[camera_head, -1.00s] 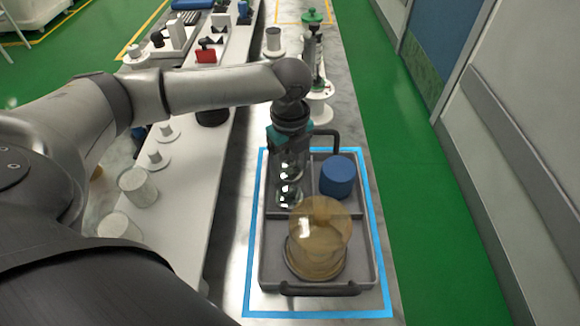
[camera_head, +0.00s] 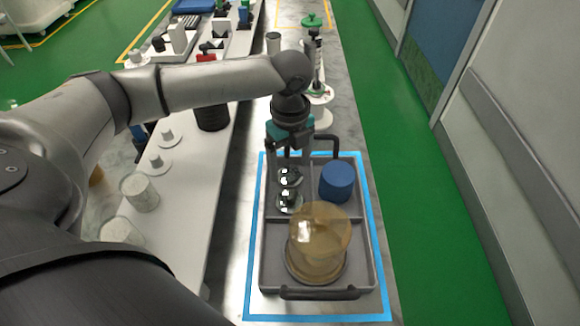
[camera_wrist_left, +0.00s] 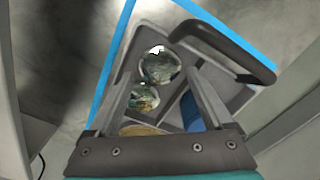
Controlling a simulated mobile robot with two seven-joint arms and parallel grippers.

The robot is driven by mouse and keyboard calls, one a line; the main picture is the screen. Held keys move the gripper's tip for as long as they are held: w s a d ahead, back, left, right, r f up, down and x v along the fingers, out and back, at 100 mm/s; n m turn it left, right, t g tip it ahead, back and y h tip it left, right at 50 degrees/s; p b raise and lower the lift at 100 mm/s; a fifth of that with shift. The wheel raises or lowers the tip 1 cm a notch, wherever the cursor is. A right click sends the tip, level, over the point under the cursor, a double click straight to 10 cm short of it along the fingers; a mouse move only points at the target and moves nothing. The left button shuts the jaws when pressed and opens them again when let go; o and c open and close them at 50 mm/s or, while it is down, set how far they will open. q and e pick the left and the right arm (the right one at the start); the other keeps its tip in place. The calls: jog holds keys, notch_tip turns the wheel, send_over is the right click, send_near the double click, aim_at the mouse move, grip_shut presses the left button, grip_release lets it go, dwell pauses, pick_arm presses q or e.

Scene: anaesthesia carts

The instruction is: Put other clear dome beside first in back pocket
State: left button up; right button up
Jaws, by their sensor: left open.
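Two clear domes stand side by side in the back left pocket of the grey tray (camera_head: 265,270). The far one (camera_head: 289,177) also shows in the left wrist view (camera_wrist_left: 159,64), as does the near one (camera_wrist_left: 144,97), which is the nearer in the head view (camera_head: 289,201). My left gripper (camera_head: 289,160) is above this pocket, its fingers apart and pointing down, with nothing seen held between them. The fingers partly hide the pocket's far end. My right gripper is out of view.
A blue cylinder (camera_head: 337,180) sits in the back right pocket, and an amber clear container (camera_head: 319,243) in the front pocket. A dark handle (camera_head: 328,139) rises at the tray's back. White stands line the left shelf; a green-topped stand (camera_head: 314,22) is behind.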

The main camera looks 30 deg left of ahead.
aim_at(290, 169)
pick_arm(q)
notch_tip(290, 169, up, 10)
jog(key=p, duration=0.2)
jog(key=shift+f, duration=0.2)
